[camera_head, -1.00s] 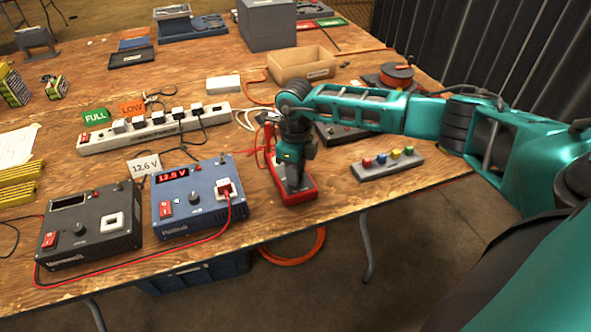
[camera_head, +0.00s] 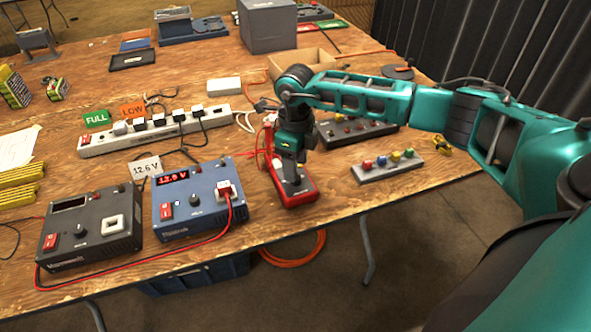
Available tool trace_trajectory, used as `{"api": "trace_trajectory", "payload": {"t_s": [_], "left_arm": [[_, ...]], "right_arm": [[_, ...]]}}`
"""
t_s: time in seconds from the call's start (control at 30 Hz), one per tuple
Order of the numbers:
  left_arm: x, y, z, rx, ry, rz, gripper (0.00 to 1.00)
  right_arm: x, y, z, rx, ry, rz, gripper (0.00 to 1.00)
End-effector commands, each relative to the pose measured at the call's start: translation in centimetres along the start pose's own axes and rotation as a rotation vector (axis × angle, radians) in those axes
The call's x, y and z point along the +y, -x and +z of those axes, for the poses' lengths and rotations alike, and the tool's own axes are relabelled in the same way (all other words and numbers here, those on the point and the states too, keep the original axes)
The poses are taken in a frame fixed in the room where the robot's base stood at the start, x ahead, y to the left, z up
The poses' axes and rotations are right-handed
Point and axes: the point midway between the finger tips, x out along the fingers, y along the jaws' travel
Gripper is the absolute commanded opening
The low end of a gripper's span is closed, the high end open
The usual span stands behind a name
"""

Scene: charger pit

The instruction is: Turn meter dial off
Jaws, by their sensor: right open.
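The red meter (camera_head: 302,196) lies on the wooden table near its front edge, with a dark dial area on its face. My right gripper (camera_head: 291,172) points down over the meter from above and is open. Its fingers are at or just above the dial, and they hide part of it. I cannot tell whether they touch it or which way the dial points. My left gripper is not in view.
A blue charger (camera_head: 197,202) with a lit red display stands left of the meter, beside a dark charger (camera_head: 90,230). A power strip (camera_head: 150,133) lies behind them. A block with coloured buttons (camera_head: 386,166) is to the right. Red leads run near the meter.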

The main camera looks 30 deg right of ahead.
Motion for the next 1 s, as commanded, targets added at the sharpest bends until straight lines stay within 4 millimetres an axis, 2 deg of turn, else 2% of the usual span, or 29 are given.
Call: {"api": "trace_trajectory", "payload": {"t_s": [0.03,0.2,0.4,0.6,1.0], "left_arm": [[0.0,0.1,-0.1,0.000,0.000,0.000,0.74],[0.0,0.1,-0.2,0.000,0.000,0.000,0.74],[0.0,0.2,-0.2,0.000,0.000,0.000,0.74],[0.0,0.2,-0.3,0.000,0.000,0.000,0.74],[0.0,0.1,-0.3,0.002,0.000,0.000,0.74]], "right_arm": [[-0.1,1.4,0.1,-0.005,0.001,-0.003,0.53],[0.0,5.2,0.1,-0.004,0.001,-0.002,0.53],[0.0,8.3,0.1,-0.003,0.001,-0.001,0.53],[0.0,9.5,0.0,-0.001,0.001,-0.001,0.53],[0.0,9.5,0.0,0.000,0.001,0.000,0.53]]}}
